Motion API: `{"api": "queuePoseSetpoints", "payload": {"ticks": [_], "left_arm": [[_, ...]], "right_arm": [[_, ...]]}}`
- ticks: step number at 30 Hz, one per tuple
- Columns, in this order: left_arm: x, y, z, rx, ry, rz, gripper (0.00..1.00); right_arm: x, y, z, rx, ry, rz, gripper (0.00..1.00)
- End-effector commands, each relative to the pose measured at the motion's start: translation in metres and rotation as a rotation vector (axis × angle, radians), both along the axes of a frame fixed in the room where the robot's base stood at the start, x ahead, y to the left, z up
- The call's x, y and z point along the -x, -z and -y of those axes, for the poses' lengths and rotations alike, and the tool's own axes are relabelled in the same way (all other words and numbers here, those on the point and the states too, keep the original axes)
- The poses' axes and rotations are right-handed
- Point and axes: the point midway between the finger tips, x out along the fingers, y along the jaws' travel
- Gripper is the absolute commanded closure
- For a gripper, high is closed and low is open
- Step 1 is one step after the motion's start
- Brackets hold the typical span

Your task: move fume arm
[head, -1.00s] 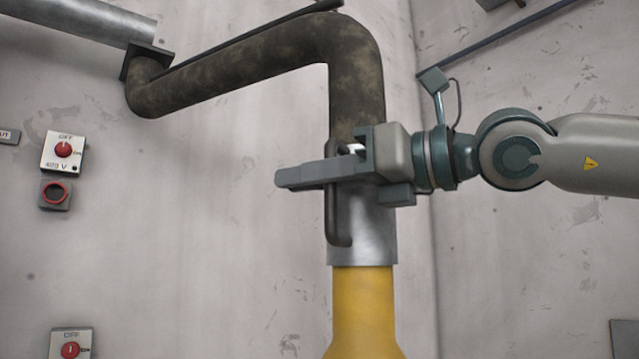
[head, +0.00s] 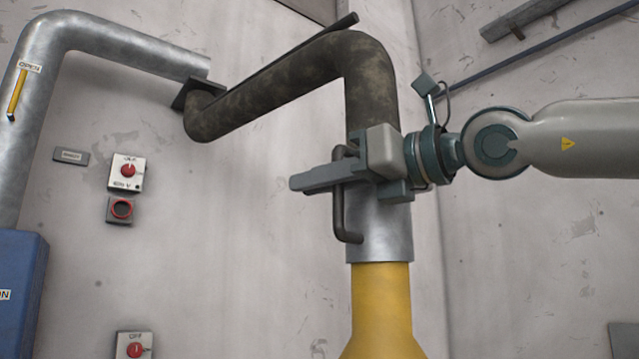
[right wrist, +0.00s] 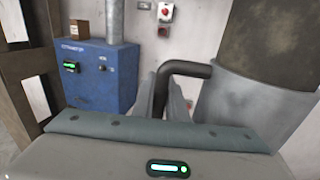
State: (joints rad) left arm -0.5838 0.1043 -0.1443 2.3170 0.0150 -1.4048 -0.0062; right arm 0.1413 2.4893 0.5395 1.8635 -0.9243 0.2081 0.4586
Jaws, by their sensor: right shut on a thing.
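The fume arm (head: 290,75) is a dark, mottled bent pipe. It runs from a wall pipe at the upper left to a metal sleeve (head: 385,235) above a yellow hood (head: 382,310). A dark bar handle (head: 348,215) stands on the sleeve's left side, and it also shows in the right wrist view (right wrist: 183,68). My right gripper (head: 325,180) comes in from the right, its fingers lying across the handle. It is shut on the handle; the far finger is partly hidden. My left gripper is not in view.
A silver wall pipe (head: 130,42) joins the arm's far end at a dark flange. Switches with red knobs (head: 126,172) sit on the wall. A blue cabinet (head: 20,290) stands at the left, with a brown box (right wrist: 80,28) on it. A wooden frame (right wrist: 22,75) is near the wrist.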

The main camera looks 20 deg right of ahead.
Motion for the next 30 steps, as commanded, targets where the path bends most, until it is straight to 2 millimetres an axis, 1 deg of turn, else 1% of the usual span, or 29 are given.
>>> {"api": "queuePoseSetpoints", "payload": {"ticks": [1,9,10,11,12,25,30], "left_arm": [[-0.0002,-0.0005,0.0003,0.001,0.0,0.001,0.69],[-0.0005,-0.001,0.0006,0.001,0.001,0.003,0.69],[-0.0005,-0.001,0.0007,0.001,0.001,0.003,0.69],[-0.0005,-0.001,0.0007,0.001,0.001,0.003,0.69],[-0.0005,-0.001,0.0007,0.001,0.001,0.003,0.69],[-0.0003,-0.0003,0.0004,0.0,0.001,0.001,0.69],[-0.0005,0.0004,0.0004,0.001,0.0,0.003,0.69]], "right_arm": [[0.0002,-0.0036,0.0004,-0.003,0.0,0.007,1.0],[0.0003,-0.0041,0.0007,-0.004,0.0,0.008,1.0],[0.0003,-0.0042,0.0007,-0.004,0.0,0.008,0.85],[0.0002,-0.0041,0.0008,-0.004,0.0,0.007,0.78],[0.0002,-0.0039,0.0006,-0.004,0.0,0.007,0.69],[0.0002,-0.0015,0.0004,-0.001,0.0,0.003,0.69],[0.0049,-0.0014,0.0029,-0.003,0.0,0.003,0.69]]}}
